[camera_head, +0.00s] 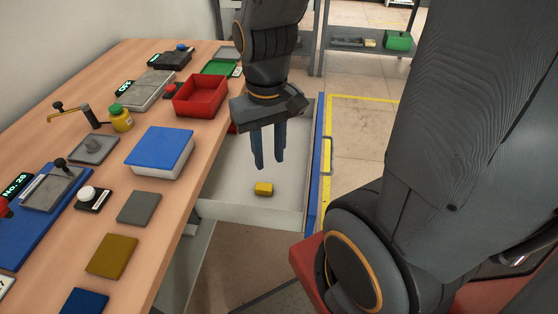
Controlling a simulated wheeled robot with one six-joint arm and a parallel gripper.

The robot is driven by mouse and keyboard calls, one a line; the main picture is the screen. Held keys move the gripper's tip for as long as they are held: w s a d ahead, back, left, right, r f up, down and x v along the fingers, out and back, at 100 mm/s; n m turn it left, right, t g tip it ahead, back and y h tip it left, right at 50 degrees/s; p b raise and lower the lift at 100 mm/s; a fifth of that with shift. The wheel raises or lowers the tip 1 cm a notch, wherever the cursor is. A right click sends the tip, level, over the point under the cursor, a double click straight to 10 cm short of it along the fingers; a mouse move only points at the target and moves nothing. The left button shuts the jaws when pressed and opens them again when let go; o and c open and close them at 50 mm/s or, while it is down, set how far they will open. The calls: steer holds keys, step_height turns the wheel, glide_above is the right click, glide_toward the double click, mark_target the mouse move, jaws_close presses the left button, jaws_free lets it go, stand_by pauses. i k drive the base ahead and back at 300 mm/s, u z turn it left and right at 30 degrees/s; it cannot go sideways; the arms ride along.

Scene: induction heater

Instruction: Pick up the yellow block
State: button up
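The yellow block (264,188) lies on the floor of an open pale drawer (224,184) beside the wooden table, near the drawer's front part in the picture. It is small and nothing covers it. My gripper (270,164) hangs fingers down over the drawer, above and beyond the block in the picture. Its two blue-grey fingers are a little apart with nothing seen between them, so it is open and empty. The fingertips do not touch the block.
The wooden table (200,196) runs along the left. It holds a red bin (201,97), a blue-lidded box (161,150), a yellow bottle (121,118) and flat plates. The drawer's raised walls surround the block. The drawer has a blue front (319,150) on the right.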

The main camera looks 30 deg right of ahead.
mark_target(260, 188)
steer(key=u, duration=1.4)
steer(key=k, duration=0.65)
steer(key=z, duration=1.6)
